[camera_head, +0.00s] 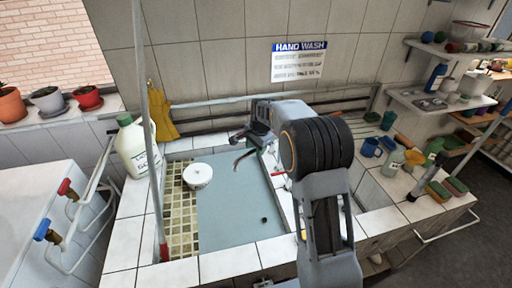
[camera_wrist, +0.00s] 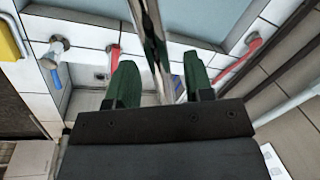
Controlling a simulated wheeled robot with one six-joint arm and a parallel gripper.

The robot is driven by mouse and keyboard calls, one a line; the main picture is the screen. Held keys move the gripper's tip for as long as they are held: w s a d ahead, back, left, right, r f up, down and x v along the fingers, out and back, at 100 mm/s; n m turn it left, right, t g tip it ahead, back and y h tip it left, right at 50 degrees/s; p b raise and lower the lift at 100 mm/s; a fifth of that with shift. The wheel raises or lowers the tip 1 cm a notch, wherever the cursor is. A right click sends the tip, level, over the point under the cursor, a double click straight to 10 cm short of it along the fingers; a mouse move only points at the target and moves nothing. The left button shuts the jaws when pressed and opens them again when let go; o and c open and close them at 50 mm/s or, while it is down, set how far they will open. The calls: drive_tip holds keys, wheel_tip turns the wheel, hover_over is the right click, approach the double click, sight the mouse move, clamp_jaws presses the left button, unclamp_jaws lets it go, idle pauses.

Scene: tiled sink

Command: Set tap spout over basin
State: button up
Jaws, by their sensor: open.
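The metal tap spout (camera_wrist: 152,30) runs between my gripper's two green fingers in the wrist view; I cannot tell whether they touch it. My gripper (camera_wrist: 158,78) is open around it. In the head view, my gripper (camera_head: 255,146) is at the back of the sink, and the curved spout end (camera_head: 242,158) shows just below it, above the back part of the blue-floored basin (camera_head: 240,212). The spout's base is hidden behind my arm. A blue tap handle (camera_wrist: 55,74) and a red tap handle (camera_wrist: 252,42) flank the spout in the wrist view.
A white pot (camera_head: 198,175) stands at the basin's left. Cups and bottles crowd the right counter (camera_head: 400,188). A thin upright pole (camera_head: 147,110) stands at left.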

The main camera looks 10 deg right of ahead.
clamp_jaws()
idle(0.5)
